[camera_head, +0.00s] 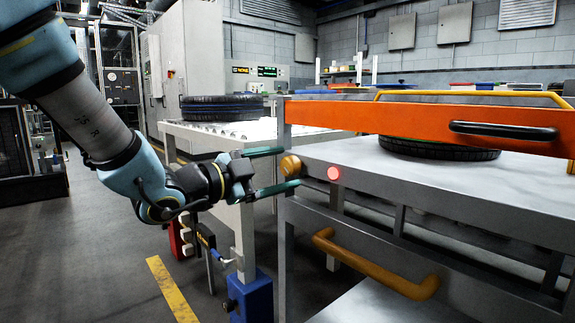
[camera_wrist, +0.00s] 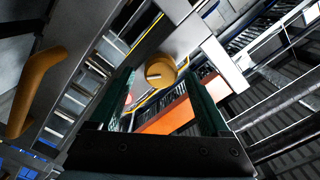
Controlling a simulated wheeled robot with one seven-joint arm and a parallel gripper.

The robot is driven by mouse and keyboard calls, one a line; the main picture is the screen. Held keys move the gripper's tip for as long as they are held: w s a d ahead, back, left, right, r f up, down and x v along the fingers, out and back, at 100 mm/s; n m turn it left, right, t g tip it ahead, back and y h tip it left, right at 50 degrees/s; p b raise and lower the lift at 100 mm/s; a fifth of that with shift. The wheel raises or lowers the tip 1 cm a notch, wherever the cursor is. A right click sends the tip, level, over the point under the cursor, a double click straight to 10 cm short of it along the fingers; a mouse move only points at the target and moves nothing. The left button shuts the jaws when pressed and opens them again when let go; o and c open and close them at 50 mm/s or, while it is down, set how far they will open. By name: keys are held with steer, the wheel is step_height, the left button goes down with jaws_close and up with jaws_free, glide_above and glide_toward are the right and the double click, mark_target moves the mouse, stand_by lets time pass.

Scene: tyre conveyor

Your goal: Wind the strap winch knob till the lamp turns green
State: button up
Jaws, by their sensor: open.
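The yellow-orange winch knob (camera_head: 290,166) sits at the near corner of the metal cart, below the orange bar. The lamp (camera_head: 334,173) beside it glows red. My gripper (camera_head: 285,169) is open, with one green finger above the knob's level and one below, in the head view. In the wrist view the knob (camera_wrist: 160,72) shows ahead, between and beyond the fingertips of my gripper (camera_wrist: 155,85). A pale mark crosses the knob's face. I cannot tell whether either finger touches it. The lamp (camera_wrist: 128,99) is partly hidden by the left finger in the wrist view.
An orange bar (camera_head: 400,118) with a black handle spans the cart top (camera_head: 470,190), over a tyre (camera_head: 438,150). An orange handle (camera_head: 375,265) juts from the cart's front. Another tyre (camera_head: 222,107) lies on the roller conveyor (camera_head: 200,130) behind my gripper. Open floor (camera_head: 80,240) lies left.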

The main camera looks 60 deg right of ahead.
steer(key=p+v, duration=0.1)
steer(key=v, duration=0.7)
steer(key=shift+a, duration=0.25)
steer(key=shift+w, duration=0.1)
